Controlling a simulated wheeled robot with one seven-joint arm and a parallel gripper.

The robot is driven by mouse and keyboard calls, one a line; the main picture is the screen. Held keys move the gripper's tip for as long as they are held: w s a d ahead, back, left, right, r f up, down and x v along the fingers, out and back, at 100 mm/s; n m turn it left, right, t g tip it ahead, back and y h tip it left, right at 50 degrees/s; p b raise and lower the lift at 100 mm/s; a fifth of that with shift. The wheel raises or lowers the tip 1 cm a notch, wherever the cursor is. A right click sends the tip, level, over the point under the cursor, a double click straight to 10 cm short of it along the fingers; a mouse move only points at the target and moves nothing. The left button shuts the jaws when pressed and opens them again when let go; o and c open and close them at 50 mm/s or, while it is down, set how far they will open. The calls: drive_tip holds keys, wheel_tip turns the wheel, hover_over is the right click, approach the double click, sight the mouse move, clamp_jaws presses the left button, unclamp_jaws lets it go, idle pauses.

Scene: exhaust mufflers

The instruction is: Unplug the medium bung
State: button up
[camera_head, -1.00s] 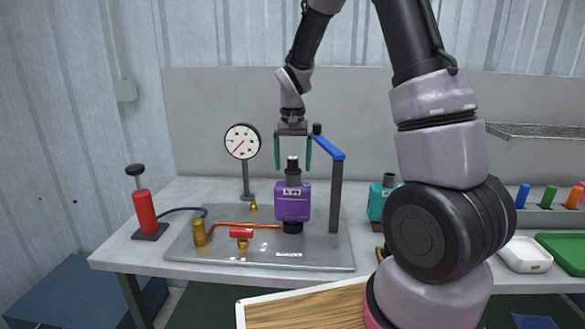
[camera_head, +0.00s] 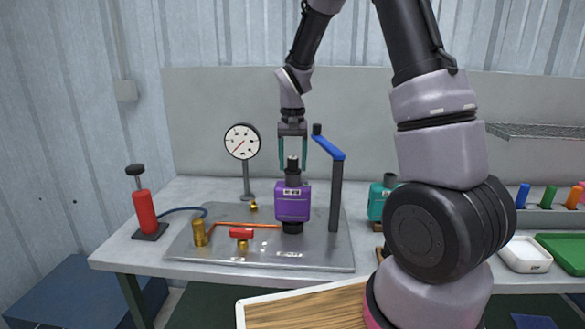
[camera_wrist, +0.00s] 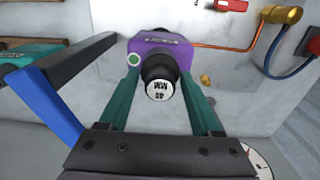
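A purple muffler (camera_head: 292,205) stands upright on the metal plate of the bench. A black bung (camera_head: 292,164) sticks up from its top; in the wrist view the bung's end (camera_wrist: 160,90) carries a label that looks like "48 MM". My gripper (camera_head: 293,165) points down above the muffler, its green fingers apart on either side of the bung. In the wrist view my gripper (camera_wrist: 160,85) has a finger to the left and right of the bung, and I see no clear contact. The bung's lower part is hidden inside the muffler.
A post with a blue arm (camera_head: 328,147) stands close right of my gripper. A pressure gauge (camera_head: 242,142) stands behind left. A red pump (camera_head: 144,210), copper pipe and red-handled valve (camera_head: 241,233) are left. A teal muffler (camera_head: 376,203) and coloured plugs (camera_head: 549,196) are right.

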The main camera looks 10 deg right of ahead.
sight(293, 158)
clamp_jaws()
drive_tip(key=shift+r, duration=3)
